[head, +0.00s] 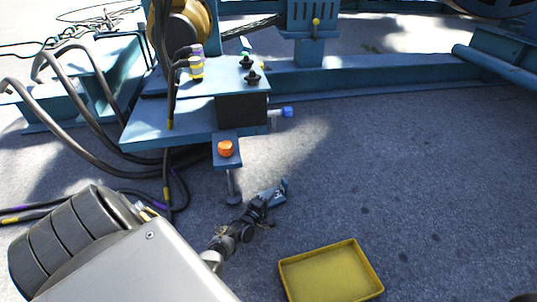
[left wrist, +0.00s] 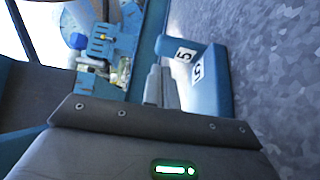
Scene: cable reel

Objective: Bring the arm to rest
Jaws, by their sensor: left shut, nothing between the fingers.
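My left arm comes in from the lower left in the head view. My left gripper (head: 281,189) is at its far end, shut and empty, above the grey ground. It is to the right of and below the orange knob (head: 226,148) on the blue stand, and apart from the knob in the picture. In the left wrist view a dark housing with a green light fills the bottom. Beyond it is a blue L-shaped part with "5" labels (left wrist: 207,82); I cannot tell what it belongs to. My right gripper does not show.
A yellow tray (head: 330,272) lies on the ground below and right of the gripper. The blue stand (head: 168,128) has black knobs and a blue-ended fitting (head: 287,112). Thick black cables (head: 75,102) loop at the left. The ground at the right is clear.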

